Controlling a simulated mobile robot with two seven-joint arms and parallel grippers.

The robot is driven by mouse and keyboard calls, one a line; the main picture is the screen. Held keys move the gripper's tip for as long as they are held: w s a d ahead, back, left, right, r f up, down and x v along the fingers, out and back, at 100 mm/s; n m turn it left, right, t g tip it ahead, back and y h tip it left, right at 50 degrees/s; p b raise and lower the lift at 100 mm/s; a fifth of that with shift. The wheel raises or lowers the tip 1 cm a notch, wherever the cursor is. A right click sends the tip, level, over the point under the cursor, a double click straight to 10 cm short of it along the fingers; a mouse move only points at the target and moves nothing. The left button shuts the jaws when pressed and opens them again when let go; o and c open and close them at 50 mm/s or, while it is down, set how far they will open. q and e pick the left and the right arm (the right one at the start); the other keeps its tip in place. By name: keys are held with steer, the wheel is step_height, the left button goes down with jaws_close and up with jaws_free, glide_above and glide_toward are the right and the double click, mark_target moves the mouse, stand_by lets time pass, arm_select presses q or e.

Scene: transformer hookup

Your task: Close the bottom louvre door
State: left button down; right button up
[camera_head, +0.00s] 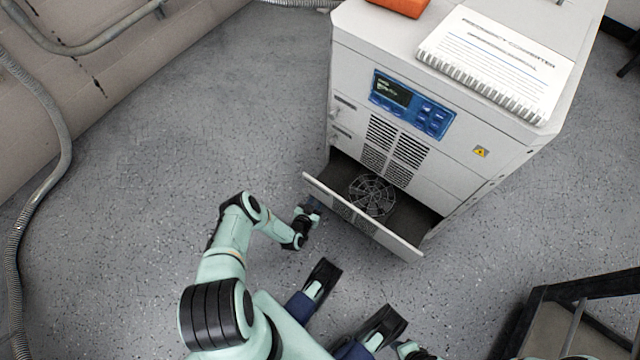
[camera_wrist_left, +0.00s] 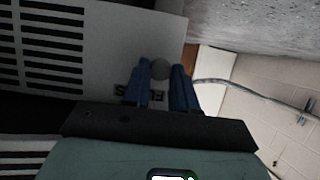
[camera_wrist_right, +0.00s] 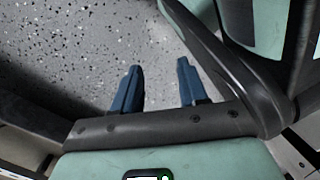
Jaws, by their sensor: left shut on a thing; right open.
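The bottom louvre door (camera_head: 345,208) stands out from the lower front of the grey cabinet. A gap above and behind it shows a round fan grille (camera_head: 372,194) inside. My left gripper (camera_head: 309,207) is at the door's left end. In the left wrist view, the blue fingers of my left gripper (camera_wrist_left: 160,80) are on both sides of a round grey knob (camera_wrist_left: 160,68) on the door face and are shut on it. Lettering on the door is partly hidden by the fingers. My right gripper (camera_wrist_right: 161,84) is open and empty, over speckled floor in the right wrist view.
The cabinet (camera_head: 480,185) has a blue control panel (camera_head: 412,104) and upper louvres (camera_head: 395,145). A spiral-bound booklet (camera_head: 497,62) and an orange object (camera_head: 402,5) lie on top. A dark-framed structure (camera_head: 560,310) is at lower right.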

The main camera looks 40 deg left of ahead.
arm_select(q)
steer(key=shift+d, duration=0.15)
steer(key=c, duration=0.9)
jaws_free()
arm_select(e)
steer(key=shift+s, duration=0.1)
arm_select(q)
steer(key=p+v, duration=0.5)
steer(key=v, duration=0.8)
steer(key=shift+s, duration=0.25)
arm_select(e)
steer(key=w+a+r+t, duration=0.2)
steer(key=w+r, duration=0.5)
steer(key=r, duration=0.1)
steer(key=shift+n+t, duration=0.3)
steer(key=shift+r, duration=0.1)
